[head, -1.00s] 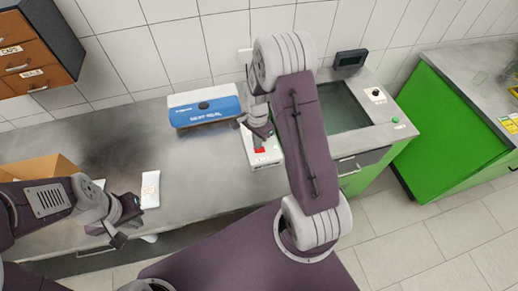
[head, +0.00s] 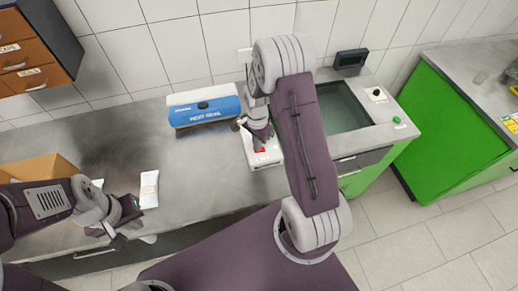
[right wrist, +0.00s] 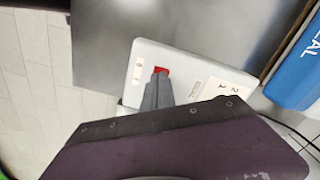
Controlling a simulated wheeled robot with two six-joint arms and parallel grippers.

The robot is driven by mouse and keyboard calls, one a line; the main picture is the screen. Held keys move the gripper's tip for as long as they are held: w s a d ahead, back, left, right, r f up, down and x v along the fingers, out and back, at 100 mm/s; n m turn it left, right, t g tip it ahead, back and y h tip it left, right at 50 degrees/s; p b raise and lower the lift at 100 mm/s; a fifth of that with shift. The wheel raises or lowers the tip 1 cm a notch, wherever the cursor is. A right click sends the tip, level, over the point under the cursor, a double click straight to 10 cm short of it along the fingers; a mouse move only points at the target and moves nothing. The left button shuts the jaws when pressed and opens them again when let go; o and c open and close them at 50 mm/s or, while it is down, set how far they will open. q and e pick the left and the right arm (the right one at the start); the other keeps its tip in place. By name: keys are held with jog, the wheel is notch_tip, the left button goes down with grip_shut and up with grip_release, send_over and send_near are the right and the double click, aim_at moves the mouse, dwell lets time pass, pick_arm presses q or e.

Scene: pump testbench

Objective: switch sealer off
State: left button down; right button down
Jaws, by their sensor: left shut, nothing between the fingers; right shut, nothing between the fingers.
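The blue and white heat sealer (head: 205,112) stands on the bench against the wall. A white box (head: 268,161) with a red switch (head: 261,150) sits right of it. My right gripper (head: 258,146) is shut and empty, with its tips at the red switch. In the right wrist view, the shut fingers (right wrist: 158,82) overlap the lower part of the red switch (right wrist: 161,70) on the white box (right wrist: 180,60). I cannot tell whether they touch it or which way it is set. My left gripper (head: 118,240) is shut and empty near the bench's front edge.
A white packet (head: 149,189) lies on the bench, and a cardboard box (head: 40,168) stands at the left. A sink-like basin (head: 343,107) with a green button (head: 397,120) is at the right. The bench between packet and sealer is clear.

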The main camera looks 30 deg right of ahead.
jog(key=shift+f, duration=0.35)
notch_tip(320, 180, up, 7)
jog(key=p, duration=0.6)
jog(key=shift+r, duration=0.1)
dwell(0.4)
